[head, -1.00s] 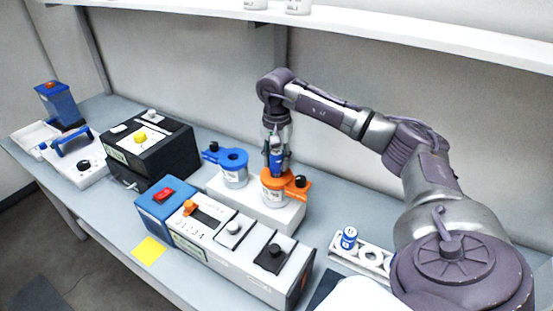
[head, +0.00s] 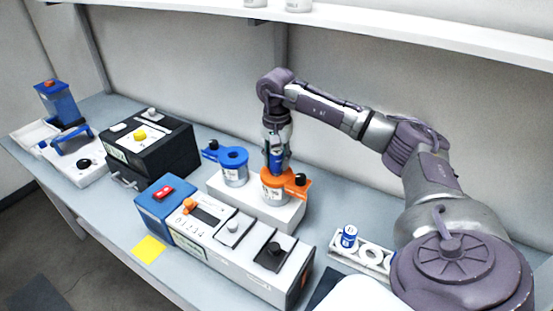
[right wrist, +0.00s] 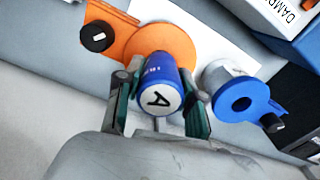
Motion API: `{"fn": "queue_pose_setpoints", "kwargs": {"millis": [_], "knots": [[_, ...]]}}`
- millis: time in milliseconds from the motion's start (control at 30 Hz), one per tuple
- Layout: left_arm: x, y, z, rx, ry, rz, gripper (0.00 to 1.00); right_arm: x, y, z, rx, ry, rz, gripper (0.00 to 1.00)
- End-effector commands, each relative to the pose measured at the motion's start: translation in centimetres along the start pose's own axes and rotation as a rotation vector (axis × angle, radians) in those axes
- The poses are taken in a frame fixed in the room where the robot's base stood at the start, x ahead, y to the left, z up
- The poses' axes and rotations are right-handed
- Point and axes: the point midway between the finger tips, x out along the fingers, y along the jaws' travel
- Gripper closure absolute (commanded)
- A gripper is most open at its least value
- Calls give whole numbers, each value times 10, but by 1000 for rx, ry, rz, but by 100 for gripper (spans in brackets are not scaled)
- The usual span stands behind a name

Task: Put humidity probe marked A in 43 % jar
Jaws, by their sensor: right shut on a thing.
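My right gripper (head: 277,160) is shut on a blue probe with a white end marked "A" (right wrist: 160,85). It holds the probe upright at the orange-lidded jar (head: 272,191); the orange lid (right wrist: 128,42) shows behind the probe in the right wrist view. How far the probe's lower end sits in the lid opening is hidden. A blue-lidded jar (head: 235,175) stands to the left on the same white block (head: 262,212). It also shows in the right wrist view (right wrist: 240,97). I cannot read a percentage on either jar. My left gripper is not in view.
A second blue-and-white probe (head: 349,236) stands in a white rack (head: 343,259) at the right. A long device with knobs (head: 225,240) stands in front of the block. A black box (head: 150,150) is further left. A shelf (head: 400,42) runs above.

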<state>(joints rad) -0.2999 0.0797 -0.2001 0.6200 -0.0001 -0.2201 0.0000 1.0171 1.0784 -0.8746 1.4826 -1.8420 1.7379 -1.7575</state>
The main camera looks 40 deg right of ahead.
Motion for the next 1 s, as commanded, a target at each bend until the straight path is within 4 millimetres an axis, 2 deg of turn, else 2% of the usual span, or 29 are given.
{"fn": "queue_pose_setpoints", "kwargs": {"millis": [1000], "knots": [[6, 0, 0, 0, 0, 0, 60, 9, 0, 0, 0, 0, -1, 99]]}}
